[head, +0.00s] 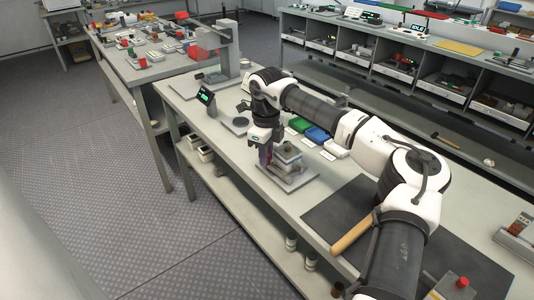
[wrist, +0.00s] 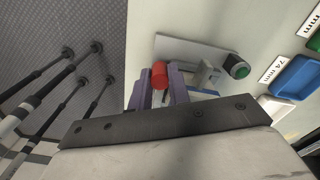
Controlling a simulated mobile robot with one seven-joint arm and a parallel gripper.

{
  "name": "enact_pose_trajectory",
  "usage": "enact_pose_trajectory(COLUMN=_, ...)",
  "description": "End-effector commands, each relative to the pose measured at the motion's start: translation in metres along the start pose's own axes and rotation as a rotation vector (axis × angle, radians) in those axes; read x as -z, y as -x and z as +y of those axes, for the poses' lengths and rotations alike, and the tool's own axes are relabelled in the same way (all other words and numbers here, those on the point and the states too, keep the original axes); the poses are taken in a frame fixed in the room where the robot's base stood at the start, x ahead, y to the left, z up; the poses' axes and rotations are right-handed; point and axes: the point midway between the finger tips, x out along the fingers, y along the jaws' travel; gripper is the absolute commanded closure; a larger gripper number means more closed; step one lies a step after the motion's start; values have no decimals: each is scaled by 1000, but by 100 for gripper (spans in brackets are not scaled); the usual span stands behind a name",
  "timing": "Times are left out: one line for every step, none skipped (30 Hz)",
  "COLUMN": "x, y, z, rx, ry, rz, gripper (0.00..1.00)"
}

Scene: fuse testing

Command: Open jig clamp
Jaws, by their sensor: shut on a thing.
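The jig is a grey base plate (head: 298,182) with a block-like fixture (head: 288,157) on it, on the near workbench. In the wrist view its plate (wrist: 190,50) lies just beyond my fingers. A red clamp handle (wrist: 159,73) sits between the purple fingers of my gripper (wrist: 165,88), which is shut on it. In the head view my gripper (head: 266,157) points down at the left side of the jig; the handle is largely hidden there. Whether the clamp is open or closed cannot be told.
Green (head: 299,124) and blue (head: 317,133) bins stand behind the jig; the blue bin also shows in the wrist view (wrist: 298,78). A small display (head: 207,97) stands to the left. A dark mat (head: 340,210) with a wooden-handled tool (head: 351,234) lies to the right.

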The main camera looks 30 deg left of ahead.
Motion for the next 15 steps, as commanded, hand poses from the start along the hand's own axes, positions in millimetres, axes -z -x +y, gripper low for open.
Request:
enact_pose_trajectory(x=0, y=0, z=2, rx=1, ry=20, rz=0, gripper=100)
enact_pose_trajectory(x=-1, y=0, z=3, rx=1, ry=34, rz=0, gripper=100)
enact_pose_trajectory(x=-1, y=0, z=5, rx=1, ry=56, rz=1, gripper=100)
enact_pose_trajectory(x=-2, y=0, z=6, rx=1, ry=74, rz=1, gripper=100)
enact_pose_trajectory(x=-2, y=0, z=8, rx=1, ry=94, rz=1, gripper=100)
enact_pose_trajectory(x=-3, y=0, z=10, rx=2, ry=122, rz=1, gripper=100)
enact_pose_trajectory(x=-3, y=0, z=12, rx=2, ry=146, rz=1, gripper=100)
enact_pose_trajectory(x=-3, y=0, z=14, rx=2, ry=170, rz=1, gripper=100)
enact_pose_trajectory(x=-4, y=0, z=17, rx=3, ry=205, rz=1, gripper=100)
enact_pose_trajectory(x=-4, y=0, z=19, rx=3, ry=232, rz=1, gripper=100)
enact_pose_trajectory(x=-4, y=0, z=22, rx=3, ry=259, rz=1, gripper=100)
enact_pose_trajectory(x=-4, y=0, z=25, rx=3, ry=298, rz=1, gripper=100)
enact_pose_trajectory(x=-4, y=-1, z=27, rx=2, ry=326, rz=0, gripper=100)
enact_pose_trajectory(x=-4, y=-1, z=30, rx=2, ry=355, rz=0, gripper=100)
enact_pose_trajectory(x=-4, y=-1, z=33, rx=3, ry=394, rz=0, gripper=100)
